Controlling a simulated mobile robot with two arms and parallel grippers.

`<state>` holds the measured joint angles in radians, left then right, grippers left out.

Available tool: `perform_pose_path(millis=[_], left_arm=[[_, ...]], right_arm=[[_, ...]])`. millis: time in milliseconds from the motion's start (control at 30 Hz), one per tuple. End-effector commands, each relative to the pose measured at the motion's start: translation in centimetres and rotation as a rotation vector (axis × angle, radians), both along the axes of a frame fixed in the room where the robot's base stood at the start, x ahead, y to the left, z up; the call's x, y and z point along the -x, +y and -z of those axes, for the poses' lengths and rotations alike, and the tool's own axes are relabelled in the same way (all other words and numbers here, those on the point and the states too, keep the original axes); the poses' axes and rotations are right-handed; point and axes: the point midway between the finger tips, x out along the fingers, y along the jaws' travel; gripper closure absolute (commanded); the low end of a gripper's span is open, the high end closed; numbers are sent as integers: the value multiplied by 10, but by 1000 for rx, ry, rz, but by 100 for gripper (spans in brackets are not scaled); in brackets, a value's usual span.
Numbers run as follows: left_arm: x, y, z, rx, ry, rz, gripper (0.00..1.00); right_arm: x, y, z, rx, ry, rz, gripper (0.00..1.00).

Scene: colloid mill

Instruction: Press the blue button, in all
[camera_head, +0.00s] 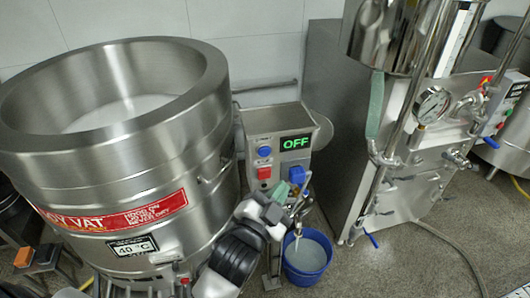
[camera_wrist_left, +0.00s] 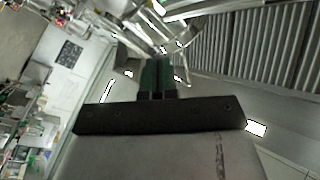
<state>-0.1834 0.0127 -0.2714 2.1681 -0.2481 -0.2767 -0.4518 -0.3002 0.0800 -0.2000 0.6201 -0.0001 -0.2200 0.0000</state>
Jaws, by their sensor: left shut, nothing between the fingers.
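A grey control box (camera_head: 279,118) beside the vat has a display reading OFF in green. The round blue button (camera_head: 264,151) is on its front, above a red button (camera_head: 264,172). My left gripper (camera_head: 282,191) is in front of the box's lower part, below and slightly right of the blue button and apart from it. Its green fingers are together and empty; they also show in the left wrist view (camera_wrist_left: 157,76). The blue button is unobstructed in the head view; I cannot make it out in the wrist view. My right gripper is not in view.
A large steel vat (camera_head: 188,128) stands close on the left. A blue block-shaped part (camera_head: 297,174) sits at the box's lower right. A blue bucket (camera_head: 307,272) is on the floor below. A steel machine with a pressure gauge (camera_head: 432,104) stands to the right.

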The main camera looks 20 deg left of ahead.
Motion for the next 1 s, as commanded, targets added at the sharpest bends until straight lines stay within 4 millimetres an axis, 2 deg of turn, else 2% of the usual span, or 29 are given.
perform_pose_path(millis=[167,500,600,800,1000], left_arm=[[-11,8,1,-3,-1,0,100],[-51,35,1,-3,-1,-1,100],[-60,40,0,-3,1,0,100],[-70,48,0,-1,0,0,100],[-73,49,0,0,1,-1,100]], right_arm=[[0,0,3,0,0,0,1],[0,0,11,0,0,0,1],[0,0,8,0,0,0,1],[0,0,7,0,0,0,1],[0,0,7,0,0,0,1]])
